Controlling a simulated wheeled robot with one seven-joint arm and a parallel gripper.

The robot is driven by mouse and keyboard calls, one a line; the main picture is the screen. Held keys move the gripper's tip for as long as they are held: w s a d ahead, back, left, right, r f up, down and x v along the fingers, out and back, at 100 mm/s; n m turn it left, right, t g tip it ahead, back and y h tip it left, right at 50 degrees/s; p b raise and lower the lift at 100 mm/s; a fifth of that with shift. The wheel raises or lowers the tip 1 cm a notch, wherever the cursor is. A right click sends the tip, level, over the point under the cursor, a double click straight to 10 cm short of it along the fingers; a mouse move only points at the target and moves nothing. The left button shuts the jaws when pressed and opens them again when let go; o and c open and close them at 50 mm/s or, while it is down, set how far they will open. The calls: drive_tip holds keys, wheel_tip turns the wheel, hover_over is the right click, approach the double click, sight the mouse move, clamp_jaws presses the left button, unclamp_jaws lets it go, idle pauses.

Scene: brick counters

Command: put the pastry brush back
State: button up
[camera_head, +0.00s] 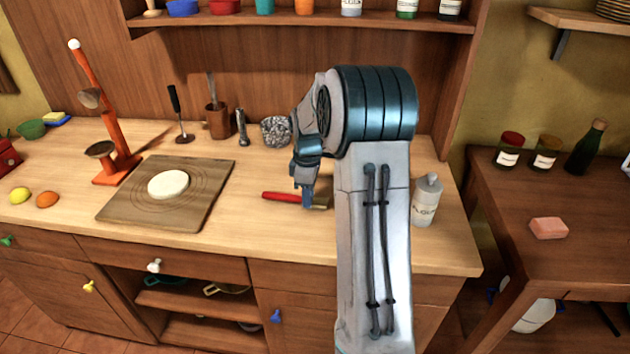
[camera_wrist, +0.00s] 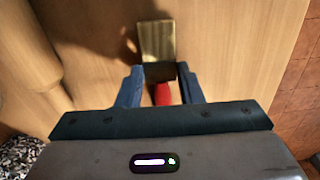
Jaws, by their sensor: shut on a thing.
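The pastry brush has a red handle (camera_head: 281,197) and a pale, flat bristle head (camera_head: 321,201). It lies level at the counter's front part, right of the cutting board. In the wrist view the bristle head (camera_wrist: 156,40) points away from me, with the red handle (camera_wrist: 162,94) between my fingers. My gripper (camera_head: 307,199) points down and is shut on the brush near where handle and head meet. It also shows in the wrist view (camera_wrist: 161,88). I cannot tell whether the brush touches the counter or is just above it.
A brown utensil crock (camera_head: 217,122), a pepper mill (camera_head: 242,128) and a speckled stone mortar (camera_head: 276,131) stand along the back. A white bottle (camera_head: 426,202) stands right of my arm. The cutting board (camera_head: 207,190) holds dough (camera_head: 168,185). An orange stand (camera_head: 119,165) is farther left.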

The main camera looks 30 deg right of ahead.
drive_tip(key=shift+f, duration=0.3)
drive_tip(key=o, duration=1)
drive_tip(key=shift+c, duration=0.2)
drive_tip(key=shift+f, duration=0.2)
wheel_tip(320, 180, up, 13)
drive_tip(key=s+a+r+m+t, duration=0.1)
drive_tip(key=s+a+r+m, duration=0.25)
drive_tip(key=s+a, duration=0.6)
drive_tip(key=s+a+f+m+t, duration=0.1)
drive_tip(key=s+a+f+m, duration=0.2)
drive_tip(key=s, duration=0.5)
drive_tip(key=s+a+f+m, duration=0.2)
drive_tip(key=s+f+m, duration=0.1)
drive_tip(key=s, duration=0.5)
drive_tip(key=shift+a+m+t+b, duration=0.35)
drive_tip(key=shift+a+m+t, duration=0.05)
drive_tip(key=shift+m, duration=0.25)
drive_tip(key=shift+s, duration=0.1)
